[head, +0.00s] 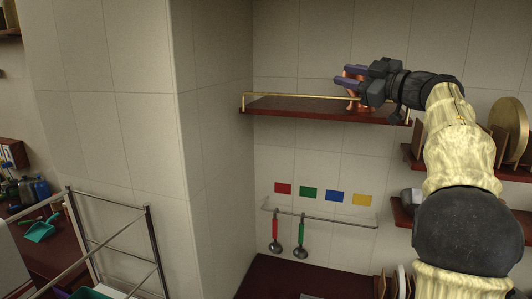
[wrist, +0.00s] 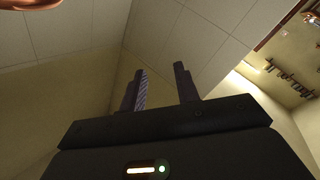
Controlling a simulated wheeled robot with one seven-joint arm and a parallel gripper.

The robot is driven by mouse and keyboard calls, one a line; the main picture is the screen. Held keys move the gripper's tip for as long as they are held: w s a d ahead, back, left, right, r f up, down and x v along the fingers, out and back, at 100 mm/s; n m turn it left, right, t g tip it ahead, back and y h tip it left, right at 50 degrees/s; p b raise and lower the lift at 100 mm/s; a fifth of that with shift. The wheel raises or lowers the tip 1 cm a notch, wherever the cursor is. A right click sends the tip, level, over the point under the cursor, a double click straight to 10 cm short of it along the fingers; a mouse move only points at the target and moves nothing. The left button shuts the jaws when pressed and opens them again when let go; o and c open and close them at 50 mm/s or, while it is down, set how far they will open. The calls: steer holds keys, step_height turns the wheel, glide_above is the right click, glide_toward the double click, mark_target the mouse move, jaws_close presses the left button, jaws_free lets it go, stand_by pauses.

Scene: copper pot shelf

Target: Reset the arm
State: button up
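My gripper (head: 343,74) is at the upper right in the head view, at the right end of the upper shelf (head: 310,104), with its dark purple fingers pointing left. In the wrist view my gripper (wrist: 160,72) has its two fingers apart with nothing between them. A copper pot (head: 352,98) shows in part behind and below the fingers and seems to stand on that shelf; the gripper hides much of it. A copper edge (wrist: 30,4) shows at the top left of the wrist view, outside the fingers. I cannot tell if the gripper touches the pot.
The upper shelf has a brass rail and is bare to the left. Below are coloured cards (head: 309,193) and a wall rail (head: 335,220) with two hanging ladles (head: 300,245). Side shelves at right hold a round board (head: 507,130). A metal rack (head: 110,245) stands at lower left.

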steer(key=s+d+f+m+h+b, duration=0.15)
steer(key=f+m+h+b, duration=0.45)
steer(key=f, duration=1.1)
steer(key=s+d+f+m+h+b, duration=0.1)
steer(key=d+f+m+h, duration=0.2)
steer(key=f+m+h, duration=1.05)
steer(key=s+a+f+n+g+y+b, duration=0.1)
steer(key=s+a+f+g+y, duration=0.1)
steer(key=s+f, duration=0.7)
steer(key=s+a+f+n+g+y+b, duration=0.1)
steer(key=s+a+f+g, duration=0.3)
steer(key=s+f, duration=0.6)
steer(key=s+a+f+n+g+y+b, duration=0.2)
steer(key=s+f, duration=0.8)
steer(key=f, duration=0.5)
steer(key=a+g+y, duration=0.1)
steer(key=g+y, duration=0.1)
steer(key=g, duration=0.1)
steer(key=shift+g+b, duration=0.4)
steer(key=shift+w, duration=0.15)
